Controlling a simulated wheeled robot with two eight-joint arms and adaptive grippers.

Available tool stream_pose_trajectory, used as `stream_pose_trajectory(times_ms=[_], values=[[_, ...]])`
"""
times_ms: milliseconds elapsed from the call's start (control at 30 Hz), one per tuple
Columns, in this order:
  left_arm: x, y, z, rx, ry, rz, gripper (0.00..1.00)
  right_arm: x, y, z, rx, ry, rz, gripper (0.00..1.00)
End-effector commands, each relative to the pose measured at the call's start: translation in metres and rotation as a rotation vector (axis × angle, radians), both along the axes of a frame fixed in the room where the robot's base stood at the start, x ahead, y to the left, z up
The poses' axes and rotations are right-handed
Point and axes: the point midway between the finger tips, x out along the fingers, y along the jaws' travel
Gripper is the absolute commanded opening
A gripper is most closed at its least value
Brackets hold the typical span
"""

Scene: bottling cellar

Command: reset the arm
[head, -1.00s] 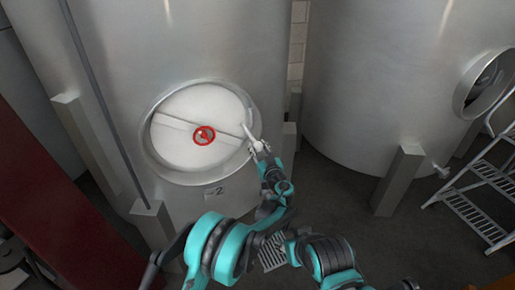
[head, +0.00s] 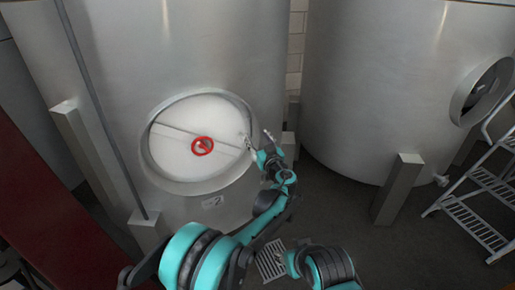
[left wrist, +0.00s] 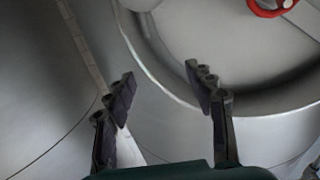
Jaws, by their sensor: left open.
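My left gripper (head: 259,140) is open and empty. In the head view it stands in front of the right rim of the round tank hatch. In the left wrist view the two dark fingers (left wrist: 161,74) are spread wide with nothing between them. The pale hatch door (head: 186,165) sits inside its round frame, with a red handwheel (head: 202,146) at its middle. The handwheel also shows at the top right of the left wrist view (left wrist: 270,5), apart from the fingers. My right gripper is not in view.
The steel tank (head: 120,65) with the hatch stands ahead. A second tank (head: 385,90) is on the right, with a square leg (head: 398,190) in front. A metal step ladder (head: 480,205) stands at far right. A floor grate (head: 270,262) lies near my arms.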

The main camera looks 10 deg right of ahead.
Motion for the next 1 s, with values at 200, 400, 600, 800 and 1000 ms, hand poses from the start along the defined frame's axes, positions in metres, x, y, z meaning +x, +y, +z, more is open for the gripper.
stream_pose_trajectory(times_ms=[200, 400, 600, 800, 1000], values=[[0.0, 0.0, 0.008, 0.0, 0.0, 0.0, 0.54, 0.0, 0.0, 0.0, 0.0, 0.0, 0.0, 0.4], [0.0, 0.001, 0.008, 0.0, 0.001, 0.001, 0.54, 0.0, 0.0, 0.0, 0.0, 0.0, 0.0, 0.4], [-0.003, 0.048, 0.022, 0.017, 0.069, 0.052, 0.54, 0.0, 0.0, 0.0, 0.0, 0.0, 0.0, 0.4], [-0.038, 0.163, 0.041, 0.053, 0.265, 0.15, 0.54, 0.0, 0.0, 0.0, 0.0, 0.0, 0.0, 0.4], [-0.106, 0.263, 0.041, 0.069, 0.477, 0.194, 0.54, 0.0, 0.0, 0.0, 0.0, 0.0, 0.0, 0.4]])
